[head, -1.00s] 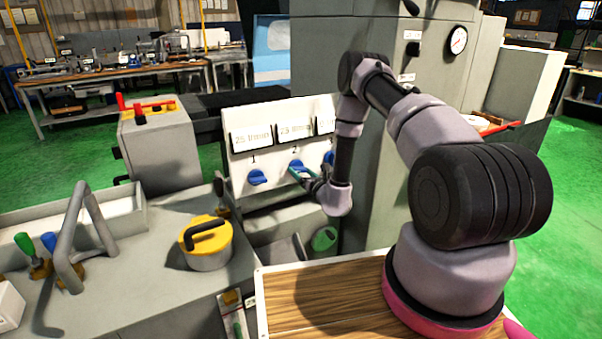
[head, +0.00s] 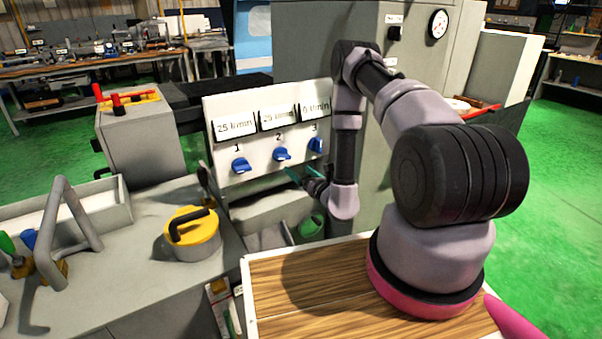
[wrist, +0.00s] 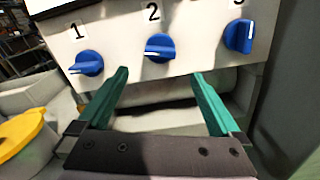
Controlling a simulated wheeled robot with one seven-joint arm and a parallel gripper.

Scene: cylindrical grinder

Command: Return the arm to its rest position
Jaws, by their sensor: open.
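My gripper (head: 306,176) is in front of the white panel (head: 221,178), just below and beside knob 2 and knob 3. In the wrist view its two green fingers (wrist: 160,98) are wide apart with nothing between them. The blue knob 2 (wrist: 160,47) shows above the gap, clear of the fingers. The blue knob 1 (wrist: 88,63) is to the left and knob 3 (wrist: 239,36) to the right. Knob 3 is turned differently from the other two. The displays above knobs 1 and 2 appear to read 25 l/min; the one above knob 3 appears to read 0.
A grey machine cabinet (head: 335,60) rises behind my arm. A green rounded object (head: 311,226) sits below the panel. Green floor is open at the right.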

